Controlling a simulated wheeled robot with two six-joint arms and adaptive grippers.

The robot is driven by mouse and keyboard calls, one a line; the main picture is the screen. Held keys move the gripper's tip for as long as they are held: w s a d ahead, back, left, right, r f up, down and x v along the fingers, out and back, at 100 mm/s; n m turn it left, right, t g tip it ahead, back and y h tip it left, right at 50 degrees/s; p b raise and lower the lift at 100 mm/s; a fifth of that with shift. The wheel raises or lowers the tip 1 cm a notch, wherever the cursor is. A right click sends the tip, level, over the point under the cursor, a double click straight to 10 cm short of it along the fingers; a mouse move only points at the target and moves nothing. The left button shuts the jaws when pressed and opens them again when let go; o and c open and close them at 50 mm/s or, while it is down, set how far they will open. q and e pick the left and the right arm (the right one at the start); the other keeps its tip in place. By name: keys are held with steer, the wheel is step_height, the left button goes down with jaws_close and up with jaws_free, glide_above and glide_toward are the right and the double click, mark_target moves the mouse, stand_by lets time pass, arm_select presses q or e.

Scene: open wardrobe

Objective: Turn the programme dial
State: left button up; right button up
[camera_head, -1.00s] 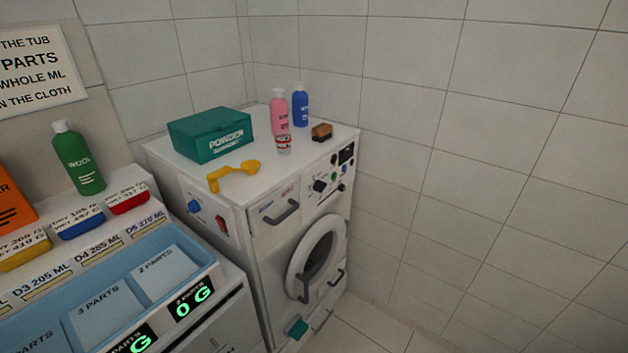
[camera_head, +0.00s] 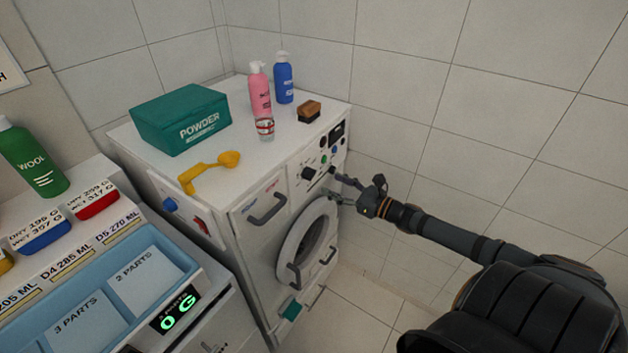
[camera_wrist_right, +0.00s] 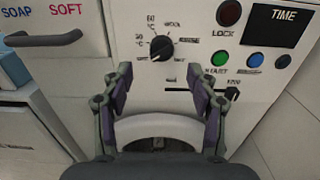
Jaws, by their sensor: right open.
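The programme dial is a round black knob (camera_wrist_right: 161,47) with a light pointer mark, on the white front panel of the washing machine. In the head view the dial (camera_head: 308,173) sits on the upper front, left of the coloured buttons. My right gripper (camera_head: 342,186) is in front of the machine, just right of and below the dial in that view. In the right wrist view its two fingers (camera_wrist_right: 160,90) are open and empty, with the dial ahead, above and between the tips, apart from them. My left gripper is out of view.
The drawer handle (camera_head: 267,208) is left, the door (camera_head: 308,240) below. Bottles and a powder box (camera_head: 181,118) stand on top.

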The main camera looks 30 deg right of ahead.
mark_target(309, 174)
arm_select(q)
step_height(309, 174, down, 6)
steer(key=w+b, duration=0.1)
steer(key=b, duration=0.3)
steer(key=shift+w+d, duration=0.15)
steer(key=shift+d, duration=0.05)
arm_select(e)
steer(key=x, duration=0.7)
steer(key=shift+w+f, duration=0.15)
steer(key=shift+w, duration=0.3)
steer(key=shift+s, duration=0.1)
steer(key=shift+c, duration=1.3)
steer(key=c, duration=0.9)
